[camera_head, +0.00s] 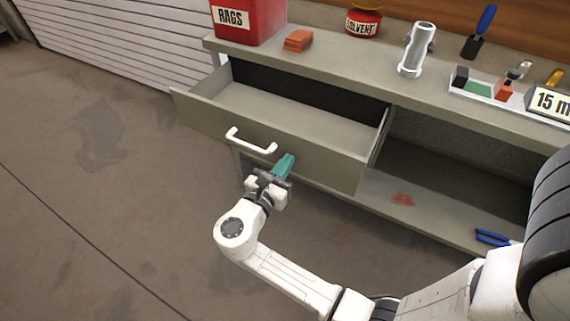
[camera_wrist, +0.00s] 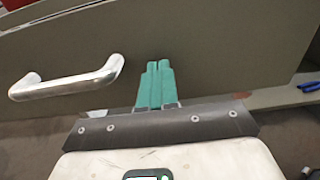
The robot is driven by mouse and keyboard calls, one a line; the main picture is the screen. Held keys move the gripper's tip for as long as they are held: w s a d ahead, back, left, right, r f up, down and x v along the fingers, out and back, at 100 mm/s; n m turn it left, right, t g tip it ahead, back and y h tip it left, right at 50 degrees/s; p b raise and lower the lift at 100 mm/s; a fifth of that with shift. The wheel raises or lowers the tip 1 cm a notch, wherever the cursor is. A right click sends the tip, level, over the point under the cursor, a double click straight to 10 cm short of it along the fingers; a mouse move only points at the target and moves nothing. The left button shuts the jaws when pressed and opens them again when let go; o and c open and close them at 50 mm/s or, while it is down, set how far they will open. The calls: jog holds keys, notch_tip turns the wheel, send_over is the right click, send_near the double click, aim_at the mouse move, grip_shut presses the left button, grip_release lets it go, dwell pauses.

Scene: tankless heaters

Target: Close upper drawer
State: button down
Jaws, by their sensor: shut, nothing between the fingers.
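The upper drawer (camera_head: 300,150) is pulled out from the workbench and looks empty inside. Its front carries a white handle (camera_head: 250,141), left of the middle. My gripper (camera_head: 284,166) has teal fingers and is shut and empty. It is at the lower part of the drawer front, just right of and below the handle. In the wrist view the teal fingertips (camera_wrist: 156,68) point at the drawer front (camera_wrist: 215,45), with the silver handle (camera_wrist: 68,84) to their left. I cannot tell whether the fingertips touch the drawer front.
The workbench top (camera_head: 340,65) holds a red rags bin (camera_head: 248,20), an orange block (camera_head: 298,40), a solvent can (camera_head: 364,22), a metal pipe fitting (camera_head: 416,50) and a parts tray (camera_head: 485,93). Blue pliers (camera_head: 492,238) lie on the lower shelf. The floor (camera_head: 90,190) at left is clear.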

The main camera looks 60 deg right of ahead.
send_near(324, 121)
jog(key=d+r, duration=0.1)
jog(key=d, duration=0.2)
jog(key=d+r, duration=0.2)
jog(key=d, duration=0.1)
jog(key=d+r, duration=0.1)
jog(key=d, duration=0.3)
jog(key=shift+w+r, duration=0.2)
jog(key=shift+r, duration=0.2)
jog(key=shift+d+r, duration=0.15)
jog(key=shift+d, duration=0.1)
jog(key=shift+r, duration=0.1)
